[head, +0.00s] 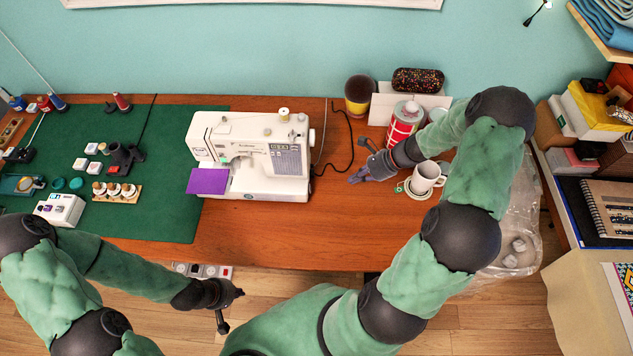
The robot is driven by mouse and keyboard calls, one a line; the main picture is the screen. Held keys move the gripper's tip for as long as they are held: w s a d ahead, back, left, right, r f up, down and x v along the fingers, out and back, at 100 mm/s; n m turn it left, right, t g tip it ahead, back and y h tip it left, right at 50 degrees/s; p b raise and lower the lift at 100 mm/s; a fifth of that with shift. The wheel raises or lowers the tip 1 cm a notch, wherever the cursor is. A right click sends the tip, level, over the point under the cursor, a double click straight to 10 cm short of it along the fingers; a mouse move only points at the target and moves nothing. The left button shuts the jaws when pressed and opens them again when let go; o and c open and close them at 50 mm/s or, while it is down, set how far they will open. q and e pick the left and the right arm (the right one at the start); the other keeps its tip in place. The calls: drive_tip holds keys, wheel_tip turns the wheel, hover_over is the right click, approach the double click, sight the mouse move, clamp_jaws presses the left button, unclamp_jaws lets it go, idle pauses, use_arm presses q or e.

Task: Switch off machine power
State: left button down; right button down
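A white sewing machine (270,133) stands on the wooden table, with a purple cloth (207,181) at its left end. A dark cable (346,135) curves near its right side. A power strip (203,270) with a red switch (226,272) shows low down, just past the table's front edge. My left gripper (234,309) is just below the strip in the picture, apart from it, with its fingers spread and empty. My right gripper (359,160) is over the table right of the machine, with its fingers apart and nothing visible between them. The switch's position is too small to tell.
A white mug (426,177), a red-labelled can (404,122) and a dark cup (359,92) stand near my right arm. A green mat (170,210) with spools and small items covers the table's left. Bare tabletop (290,237) lies in front of the machine.

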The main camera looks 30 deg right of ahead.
idle(0.3)
drive_tip(key=b, duration=0.3)
approach(319, 194)
drive_tip(key=x, duration=0.4)
drive_tip(key=shift+s+d+f, duration=0.1)
drive_tip(key=shift+s, duration=0.1)
drive_tip(key=shift+w+a+f, duration=0.1)
drive_tip(key=shift+w+a, duration=0.45)
drive_tip(key=shift+a, duration=0.25)
drive_tip(key=shift+w+a+f, duration=0.1)
drive_tip(key=shift+w+a, duration=0.4)
drive_tip(key=shift+a, duration=0.3)
drive_tip(key=b, duration=0.1)
drive_tip(key=y+b, duration=0.1)
drive_tip(key=b, duration=0.1)
drive_tip(key=shift+w+a+f+t, duration=0.15)
drive_tip(key=shift+a+f+t, duration=0.15)
drive_tip(key=shift+f, duration=0.1)
drive_tip(key=shift+r+p, duration=0.25)
drive_tip(key=shift+p, duration=0.1)
drive_tip(key=shift+r, duration=0.1)
